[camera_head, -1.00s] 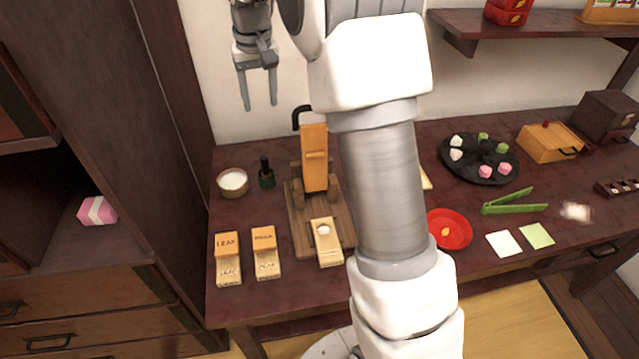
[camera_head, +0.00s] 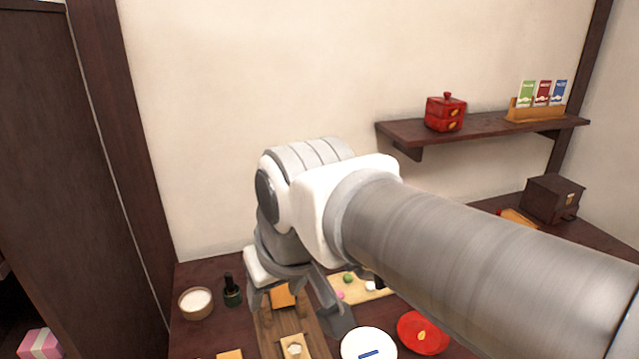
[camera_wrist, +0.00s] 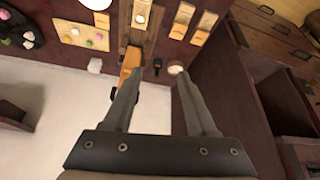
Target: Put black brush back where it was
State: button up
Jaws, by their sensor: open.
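No item shows clearly as a black brush. A small dark upright item (camera_head: 232,291), with a black top and dark green lower part, stands on the table; I cannot tell whether it is the brush. It also shows in the wrist view (camera_wrist: 157,66), between and beyond the fingertips. My gripper (camera_head: 294,316) is open over the wooden stand area, right of that item. In the wrist view my gripper (camera_wrist: 160,76) has nothing between its fingers. My arm hides part of the table.
A bowl of white powder (camera_head: 196,303) stands left of the dark item. An orange wooden block (camera_head: 283,294) is close under my gripper. A white round plate (camera_head: 368,344) bearing a blue bar and a red dish (camera_head: 423,333) are nearby. A wall shelf (camera_head: 480,127) is behind.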

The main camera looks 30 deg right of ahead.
jog(key=shift+s+f, duration=0.5)
jog(key=shift+s, duration=0.2)
jog(key=shift+s+f, duration=0.5)
jog(key=shift+s, duration=0.2)
jog(key=shift+r, duration=0.1)
